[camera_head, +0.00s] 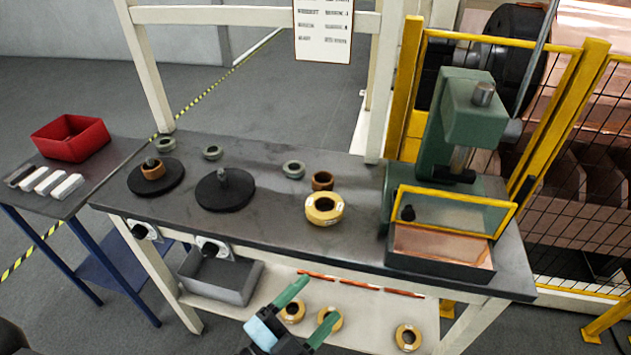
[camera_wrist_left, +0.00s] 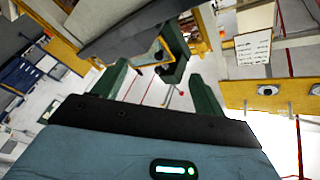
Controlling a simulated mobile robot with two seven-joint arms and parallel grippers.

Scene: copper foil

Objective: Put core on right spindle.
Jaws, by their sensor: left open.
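The right spindle (camera_head: 223,176) is a bare grey peg on a round black disc (camera_head: 225,195). The left spindle's black disc (camera_head: 172,183) carries a brown core (camera_head: 153,169) around its peg. Another brown core (camera_head: 322,181) stands on the bench, just behind a yellow tape-like roll (camera_head: 324,209). My left gripper (camera_head: 316,302) has green fingers, spread open and empty, in front of the bench's front edge. The open fingers also show in the left wrist view (camera_wrist_left: 158,76); no core is between them. My right gripper is not in view.
Grey rings (camera_head: 293,169) lie along the bench's back. A green press (camera_head: 460,130) with a yellow-framed guard (camera_head: 452,210) fills the right end. Below are a shelf (camera_head: 265,305) with yellow rolls and a grey bin (camera_head: 220,278). A red bin (camera_head: 70,138) stands on the left side table.

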